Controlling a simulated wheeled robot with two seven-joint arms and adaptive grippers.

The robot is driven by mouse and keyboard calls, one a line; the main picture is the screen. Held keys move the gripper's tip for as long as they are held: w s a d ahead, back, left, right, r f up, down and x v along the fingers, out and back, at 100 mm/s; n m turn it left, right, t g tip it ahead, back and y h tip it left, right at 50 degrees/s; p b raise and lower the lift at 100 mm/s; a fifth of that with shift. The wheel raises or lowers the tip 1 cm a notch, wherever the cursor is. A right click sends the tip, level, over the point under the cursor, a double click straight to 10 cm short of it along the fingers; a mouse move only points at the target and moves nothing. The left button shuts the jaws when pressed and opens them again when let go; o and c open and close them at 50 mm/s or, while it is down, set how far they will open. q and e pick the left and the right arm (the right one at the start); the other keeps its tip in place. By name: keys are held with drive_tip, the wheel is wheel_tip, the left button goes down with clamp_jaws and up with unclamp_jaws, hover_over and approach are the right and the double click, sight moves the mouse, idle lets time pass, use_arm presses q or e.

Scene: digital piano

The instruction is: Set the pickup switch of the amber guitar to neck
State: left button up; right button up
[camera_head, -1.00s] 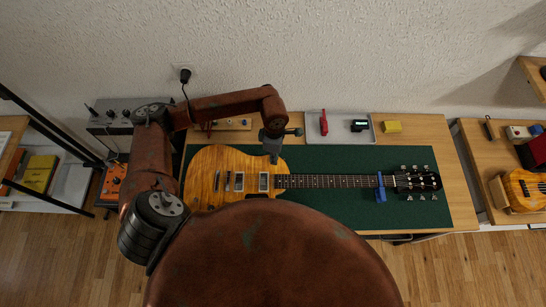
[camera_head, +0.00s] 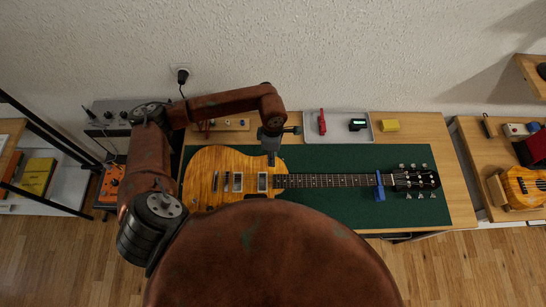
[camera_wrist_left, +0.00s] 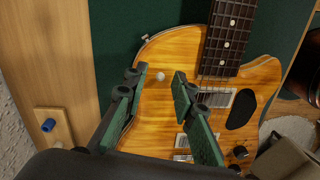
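The amber guitar (camera_head: 205,178) lies flat on a green mat (camera_head: 320,212), body to the left and neck to the right. It also fills much of the left wrist view (camera_wrist_left: 262,75). A small pale switch tip (camera_wrist_left: 160,76) stands on its upper body near the edge. My left gripper (camera_wrist_left: 160,73) is open, with one green-padded finger on each side of the tip and visible gaps. In the head view the left gripper (camera_head: 271,158) is over the upper body near the neck joint. Which way the switch leans cannot be told. My right gripper is not in view.
A blue neck support (camera_head: 380,192) is at the neck near the headstock. Behind the mat are a grey tray (camera_head: 343,134) with a red tool and a small dark device, and a yellow block (camera_head: 390,126). A wooden block with a blue knob (camera_wrist_left: 48,125) is beside the mat.

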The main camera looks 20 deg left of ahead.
use_arm(q)
wheel_tip(320, 180, up, 11)
drive_tip(key=shift+w+a, duration=0.2)
drive_tip(key=shift+w, duration=0.15)
idle(0.5)
